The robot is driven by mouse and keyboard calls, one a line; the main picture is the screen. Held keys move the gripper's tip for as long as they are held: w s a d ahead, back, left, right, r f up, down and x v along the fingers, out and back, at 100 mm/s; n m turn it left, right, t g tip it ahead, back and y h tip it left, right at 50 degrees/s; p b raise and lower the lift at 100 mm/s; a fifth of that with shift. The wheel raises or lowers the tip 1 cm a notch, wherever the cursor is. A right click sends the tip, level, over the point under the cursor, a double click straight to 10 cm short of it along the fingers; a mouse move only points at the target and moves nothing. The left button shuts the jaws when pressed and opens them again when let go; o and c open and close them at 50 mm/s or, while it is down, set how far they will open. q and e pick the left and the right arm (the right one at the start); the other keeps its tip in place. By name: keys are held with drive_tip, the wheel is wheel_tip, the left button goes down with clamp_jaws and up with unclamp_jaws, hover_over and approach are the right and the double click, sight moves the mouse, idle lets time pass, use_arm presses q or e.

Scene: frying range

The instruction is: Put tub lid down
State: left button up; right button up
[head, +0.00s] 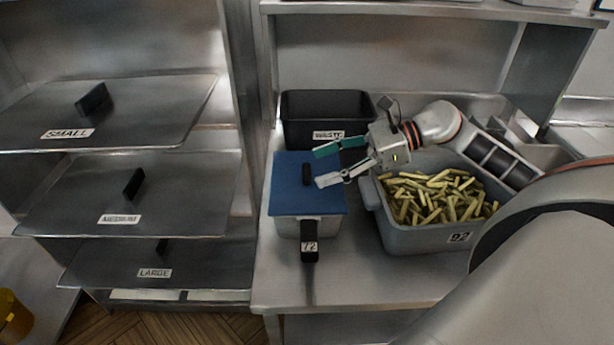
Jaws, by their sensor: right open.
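My right gripper (322,167) comes in from the right, open and empty. Its fingers, one green and one pale, are at the lid's right edge, near the lid handle but not around it. I cannot tell whether a finger touches the lid. My left gripper is not in view.
A grey tub (411,238) of cut fries (435,198), marked 92, stands right of the lidded tub. A black waste bin (305,130) stands behind. Steel shelves (190,222) labelled small, medium and large are at left. The counter front (345,285) is clear.

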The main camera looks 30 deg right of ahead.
sight(310, 170)
drive_tip(key=shift+p+x, duration=0.3)
drive_tip(key=shift+x, duration=1.25)
drive_tip(key=c, duration=1.3)
drive_tip(key=shift+d+r, duration=0.1)
drive_tip(key=shift+r, duration=0.05)
